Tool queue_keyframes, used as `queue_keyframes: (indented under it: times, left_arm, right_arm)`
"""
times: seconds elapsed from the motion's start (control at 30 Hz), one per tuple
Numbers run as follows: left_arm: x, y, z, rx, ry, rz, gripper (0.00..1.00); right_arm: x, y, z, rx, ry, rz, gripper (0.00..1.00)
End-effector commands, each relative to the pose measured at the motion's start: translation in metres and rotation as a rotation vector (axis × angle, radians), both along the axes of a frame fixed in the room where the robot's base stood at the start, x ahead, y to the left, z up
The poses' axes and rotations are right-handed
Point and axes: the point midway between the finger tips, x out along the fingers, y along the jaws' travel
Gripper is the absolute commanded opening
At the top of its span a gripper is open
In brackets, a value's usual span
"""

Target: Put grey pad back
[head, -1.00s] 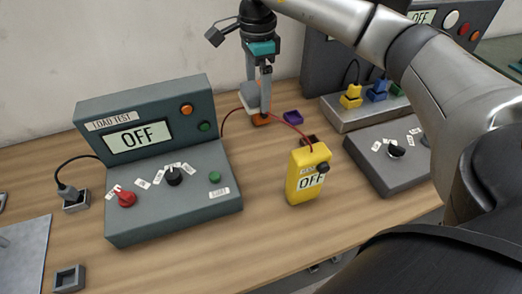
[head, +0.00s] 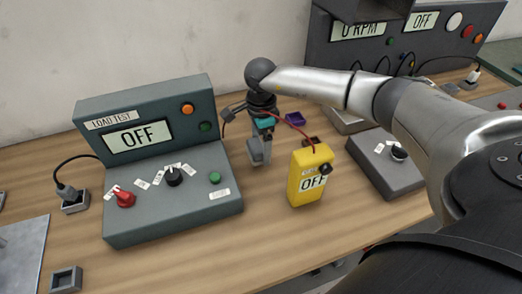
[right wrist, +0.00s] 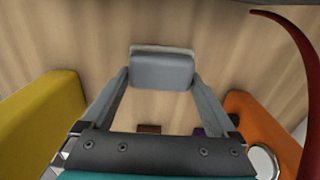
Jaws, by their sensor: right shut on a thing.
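My right gripper (head: 260,158) is shut on the grey pad (right wrist: 161,70), a small rounded block held between the fingertips in the right wrist view. In the head view the pad (head: 256,149) hangs at the gripper's lower end, between the dark green load tester and the yellow meter (head: 310,178). Bare wood shows around it in the wrist view; its exact height cannot be told. A purple square holder (head: 293,118) and a dark brown one (head: 312,141) stand behind the meter. My left gripper is not in view.
The load tester (head: 172,205) stands left of the gripper, its screen reading OFF. A red cable (head: 293,127) runs near the gripper to the meter. A grey square holder (head: 66,279) stands front left. The table front between tester and meter is clear.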

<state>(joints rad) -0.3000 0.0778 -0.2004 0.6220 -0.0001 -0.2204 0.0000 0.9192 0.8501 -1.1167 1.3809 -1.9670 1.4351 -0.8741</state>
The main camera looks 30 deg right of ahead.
Motion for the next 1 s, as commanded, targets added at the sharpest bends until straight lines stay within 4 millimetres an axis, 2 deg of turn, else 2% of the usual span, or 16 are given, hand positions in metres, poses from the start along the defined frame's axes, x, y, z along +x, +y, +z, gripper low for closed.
queue_keyframes:
  times: [0.03, 0.13, 0.5, 0.53, 0.6, 0.87, 1.0]
  left_arm:
    - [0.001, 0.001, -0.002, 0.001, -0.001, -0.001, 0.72]
    - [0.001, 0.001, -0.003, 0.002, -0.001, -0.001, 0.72]
    - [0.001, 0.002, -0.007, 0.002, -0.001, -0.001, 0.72]
    - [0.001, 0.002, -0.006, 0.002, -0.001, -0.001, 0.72]
    - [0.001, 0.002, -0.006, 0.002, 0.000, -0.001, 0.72]
    - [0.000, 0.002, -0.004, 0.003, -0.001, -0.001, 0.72]
    - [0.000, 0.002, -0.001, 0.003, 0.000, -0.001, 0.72]
  right_arm:
    - [-0.001, 0.000, -0.011, 0.000, 0.003, 0.000, 0.41]
    - [0.000, 0.000, -0.021, -0.001, 0.001, 0.002, 0.41]
    - [0.000, 0.000, -0.025, -0.001, -0.001, 0.001, 0.41]
    - [0.000, 0.000, -0.025, -0.001, 0.000, 0.001, 0.95]
    - [0.000, 0.000, -0.024, -0.001, 0.000, 0.001, 1.00]
    - [0.000, 0.000, -0.022, -0.001, 0.000, 0.001, 1.00]
    - [0.001, 0.000, -0.008, 0.000, -0.004, 0.001, 1.00]
